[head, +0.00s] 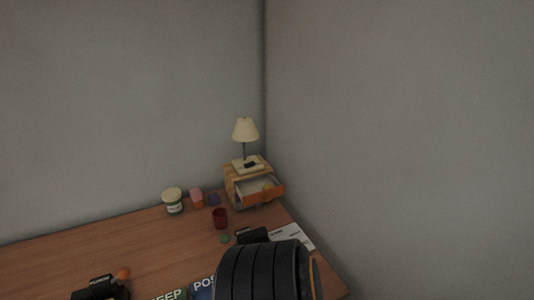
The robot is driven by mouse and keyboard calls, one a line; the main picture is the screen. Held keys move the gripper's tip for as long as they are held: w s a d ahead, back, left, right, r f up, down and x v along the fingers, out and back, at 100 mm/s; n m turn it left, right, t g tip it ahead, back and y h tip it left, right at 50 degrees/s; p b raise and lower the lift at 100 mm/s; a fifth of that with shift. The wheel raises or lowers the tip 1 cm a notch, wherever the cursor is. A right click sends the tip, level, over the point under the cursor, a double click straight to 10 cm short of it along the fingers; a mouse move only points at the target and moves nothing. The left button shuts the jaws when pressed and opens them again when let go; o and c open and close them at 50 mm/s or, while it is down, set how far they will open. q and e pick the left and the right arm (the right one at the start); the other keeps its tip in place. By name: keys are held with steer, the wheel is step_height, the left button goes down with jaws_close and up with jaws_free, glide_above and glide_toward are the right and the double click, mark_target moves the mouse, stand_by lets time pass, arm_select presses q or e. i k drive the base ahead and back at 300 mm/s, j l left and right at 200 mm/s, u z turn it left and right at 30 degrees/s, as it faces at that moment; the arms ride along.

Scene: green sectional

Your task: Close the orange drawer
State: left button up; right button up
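A small wooden cabinet (234,189) stands on the desk in the corner. Its drawer with the orange front (266,196) is pulled out, and its pale inside shows with something small in it. My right gripper (252,236) is a dark shape on the near side of the cabinet, apart from the drawer. My thick black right arm hides part of it, so its fingers are unclear. My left gripper (100,285) is at the bottom left, far from the drawer, and is too dark and cut off to read.
A lamp (245,131) stands on top of the cabinet. A jar (173,203), a pink block (196,199), a purple object (214,199) and a red cup (220,218) stand left of it. A paper (293,236) lies near the right wall. The left desk is clear.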

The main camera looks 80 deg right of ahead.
mark_target(250, 192)
steer(key=z, duration=2.65)
